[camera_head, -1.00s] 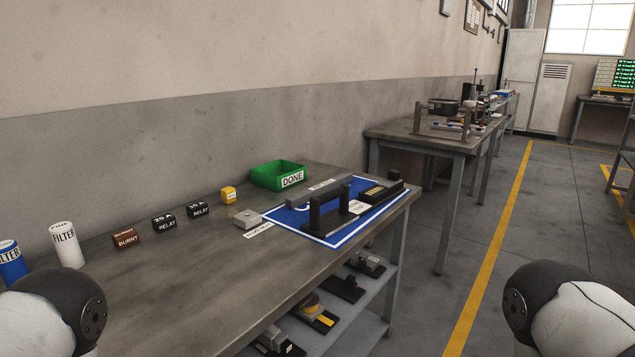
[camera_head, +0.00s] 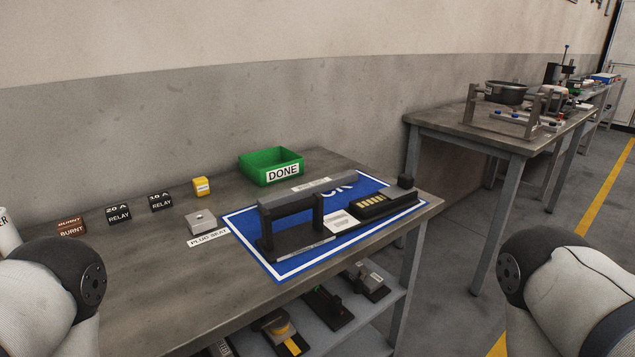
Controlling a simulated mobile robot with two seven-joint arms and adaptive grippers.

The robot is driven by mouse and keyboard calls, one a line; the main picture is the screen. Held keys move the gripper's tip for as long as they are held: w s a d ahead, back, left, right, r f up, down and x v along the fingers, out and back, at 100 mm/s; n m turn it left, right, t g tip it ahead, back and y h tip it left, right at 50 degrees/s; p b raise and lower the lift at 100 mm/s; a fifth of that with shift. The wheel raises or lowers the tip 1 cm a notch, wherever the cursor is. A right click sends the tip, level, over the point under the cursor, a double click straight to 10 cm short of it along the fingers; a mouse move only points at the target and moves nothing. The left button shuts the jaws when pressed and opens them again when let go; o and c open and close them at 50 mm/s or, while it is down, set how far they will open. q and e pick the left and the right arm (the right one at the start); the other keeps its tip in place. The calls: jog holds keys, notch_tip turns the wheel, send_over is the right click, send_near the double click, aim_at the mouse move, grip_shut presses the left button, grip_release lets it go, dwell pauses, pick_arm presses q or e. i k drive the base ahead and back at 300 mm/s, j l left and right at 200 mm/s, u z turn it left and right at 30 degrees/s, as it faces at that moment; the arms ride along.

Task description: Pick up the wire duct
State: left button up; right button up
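A long grey bar with a pale label, which looks like the wire duct (camera_head: 340,183), lies above the blue mat (camera_head: 294,269) on the near workbench. Its left part is raised on or just behind a black upright frame (camera_head: 318,213); I cannot tell which. The frame stands on a dark base and hides part of the mat. My two arms show only as rounded white and black links at the lower left and lower right. Both grippers are out of view, and nothing of mine is near the bar.
A green DONE bin (camera_head: 257,174) stands behind the mat. A dark block with yellow slots (camera_head: 372,204) is on the mat's right. A yellow cube (camera_head: 201,187), a grey plug seat block (camera_head: 201,222) and relays stand left. A second table (camera_head: 455,126) is beyond a floor gap.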

aim_at(328, 184)
jog(key=i+l+u, duration=0.15)
jog(key=l, duration=0.35)
jog(key=i+l+u, duration=0.15)
jog(key=l, duration=0.3)
jog(key=i+l+u, duration=0.15)
jog(key=l, duration=0.35)
jog(key=k, duration=0.05)
